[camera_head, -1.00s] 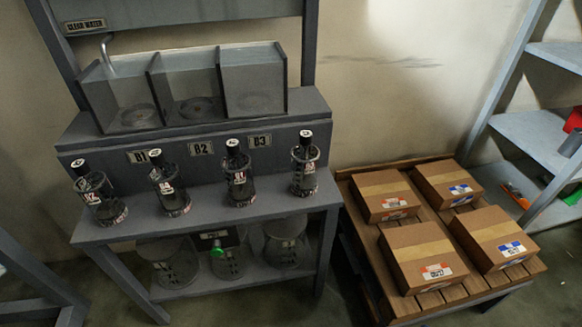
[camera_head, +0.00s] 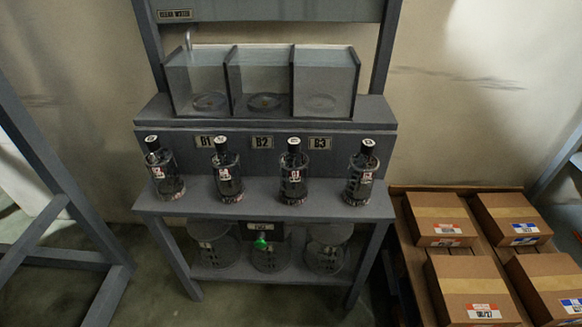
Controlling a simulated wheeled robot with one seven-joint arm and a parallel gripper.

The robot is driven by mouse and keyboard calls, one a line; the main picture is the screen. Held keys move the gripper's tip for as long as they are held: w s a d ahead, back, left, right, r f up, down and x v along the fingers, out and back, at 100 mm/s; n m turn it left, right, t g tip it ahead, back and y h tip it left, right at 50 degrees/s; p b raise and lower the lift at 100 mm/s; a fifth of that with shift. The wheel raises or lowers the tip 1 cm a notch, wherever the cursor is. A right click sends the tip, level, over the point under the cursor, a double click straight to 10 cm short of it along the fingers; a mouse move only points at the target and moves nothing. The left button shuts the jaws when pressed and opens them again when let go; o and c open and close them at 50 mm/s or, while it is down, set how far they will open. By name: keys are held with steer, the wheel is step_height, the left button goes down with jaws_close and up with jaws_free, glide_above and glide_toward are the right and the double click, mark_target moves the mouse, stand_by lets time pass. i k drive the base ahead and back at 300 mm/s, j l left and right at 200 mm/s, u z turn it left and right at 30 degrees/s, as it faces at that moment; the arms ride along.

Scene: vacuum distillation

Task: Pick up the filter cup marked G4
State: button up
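A row of several clear cups with black tops stands upright on the grey bench shelf (camera_head: 330,207). The second cup from the left (camera_head: 227,178) has a small label that seems to read G4, though the print is tiny. The third cup (camera_head: 293,177) seems to read G1. The labels on the far-left cup (camera_head: 165,174) and the far-right cup (camera_head: 360,180) are too small to read surely. My gripper is not in view.
Three open tanks (camera_head: 325,85) stand behind the cups, above plates B1, B2 and B3. Larger glass vessels (camera_head: 326,255) sit on the lower shelf. Cardboard boxes (camera_head: 440,220) lie on a wooden pallet at right. A grey frame (camera_head: 60,215) stands at left. Floor before the bench looks clear.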

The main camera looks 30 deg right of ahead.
mark_target(224, 162)
steer(key=i+j+u, duration=0.65)
steer(key=i+j, duration=0.3)
